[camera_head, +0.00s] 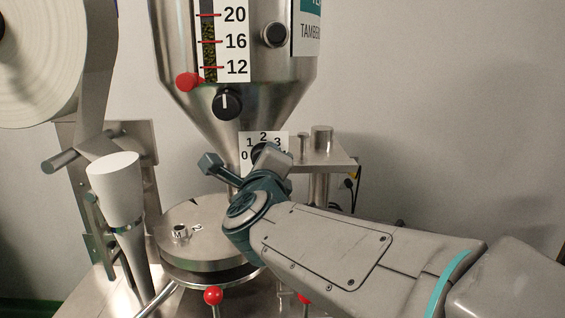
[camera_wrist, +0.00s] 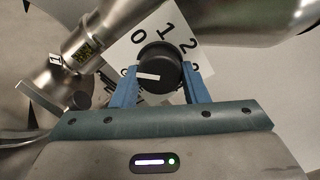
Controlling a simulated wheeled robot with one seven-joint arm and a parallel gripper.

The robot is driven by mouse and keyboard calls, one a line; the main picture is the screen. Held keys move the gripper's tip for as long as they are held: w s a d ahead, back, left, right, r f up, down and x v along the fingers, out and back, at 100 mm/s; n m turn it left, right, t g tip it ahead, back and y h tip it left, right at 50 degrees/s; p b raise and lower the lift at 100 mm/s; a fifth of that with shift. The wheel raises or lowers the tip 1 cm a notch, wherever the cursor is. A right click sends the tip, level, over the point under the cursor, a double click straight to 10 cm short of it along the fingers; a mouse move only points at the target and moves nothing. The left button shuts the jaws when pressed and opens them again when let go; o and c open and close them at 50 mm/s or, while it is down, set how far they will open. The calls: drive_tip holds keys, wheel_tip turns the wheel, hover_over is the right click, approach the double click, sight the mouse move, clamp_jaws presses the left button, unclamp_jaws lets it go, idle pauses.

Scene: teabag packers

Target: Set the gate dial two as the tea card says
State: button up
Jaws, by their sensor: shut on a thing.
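The gate dial is a black knob (camera_wrist: 160,66) with a white mark, on a white number plate (camera_head: 246,138) below the hopper cone. In the wrist view the mark points left, on the side of the 0; the exact number is unclear. My gripper (camera_wrist: 161,90) is shut on the knob, a blue finger on each side. In the head view my gripper (camera_head: 262,165) hides most of the knob.
Another black knob (camera_head: 228,103) with an upright white mark sits on the cone, beside a red knob (camera_head: 187,81) and a level scale (camera_head: 236,42). The wall side at right is free.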

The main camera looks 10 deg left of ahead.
drive_tip(key=o, duration=1)
drive_tip(key=shift+c, duration=0.2)
drive_tip(key=b+v, duration=0.1)
drive_tip(key=v, duration=1.3)
drive_tip(key=shift+a+b, duration=0.15)
drive_tip(key=shift+b, duration=0.2)
